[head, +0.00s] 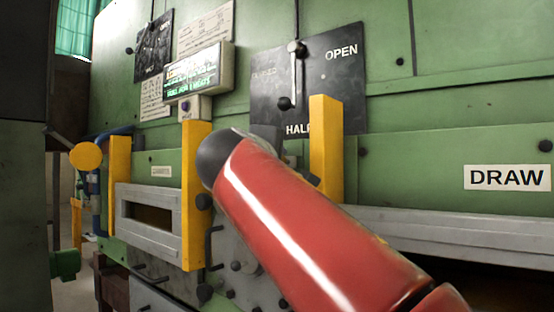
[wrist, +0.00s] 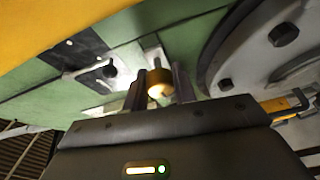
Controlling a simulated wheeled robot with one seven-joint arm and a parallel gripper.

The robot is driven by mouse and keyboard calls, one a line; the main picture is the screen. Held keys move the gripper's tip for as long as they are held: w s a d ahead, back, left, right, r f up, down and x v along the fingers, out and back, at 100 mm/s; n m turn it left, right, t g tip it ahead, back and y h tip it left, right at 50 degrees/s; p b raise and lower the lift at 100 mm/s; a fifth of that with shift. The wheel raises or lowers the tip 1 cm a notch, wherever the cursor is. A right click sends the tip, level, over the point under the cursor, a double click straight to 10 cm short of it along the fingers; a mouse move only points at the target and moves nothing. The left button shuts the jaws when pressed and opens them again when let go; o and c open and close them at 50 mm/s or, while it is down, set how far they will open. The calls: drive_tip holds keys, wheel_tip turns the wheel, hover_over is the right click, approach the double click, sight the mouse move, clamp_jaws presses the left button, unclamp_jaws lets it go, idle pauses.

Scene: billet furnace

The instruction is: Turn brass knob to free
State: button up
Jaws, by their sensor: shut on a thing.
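The brass knob (wrist: 159,86) shows in the wrist view as a small yellow-gold cylinder in front of the green panel. My gripper (wrist: 161,74) has one finger on each side of the knob and is shut on it. A short post shows just behind the knob. In the head view my red arm covers the middle of the picture, and the gripper and the brass knob are hidden behind it. Which way the knob is turned cannot be told from these frames.
Yellow upright posts (head: 197,195) stand in front of the green furnace face (head: 440,100). A lit display (head: 197,70), a dark plate marked OPEN and HALF (head: 345,65) and a DRAW label (head: 507,177) are on it. A large bolted round flange (wrist: 258,58) is close at the gripper's right.

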drive_tip(key=shift+n, duration=0.3)
idle(0.4)
drive_tip(key=o, duration=1)
drive_tip(key=b+v, duration=0.1)
drive_tip(key=v, duration=0.6)
drive_tip(key=shift+s+a, duration=0.15)
drive_tip(key=shift+s, duration=0.25)
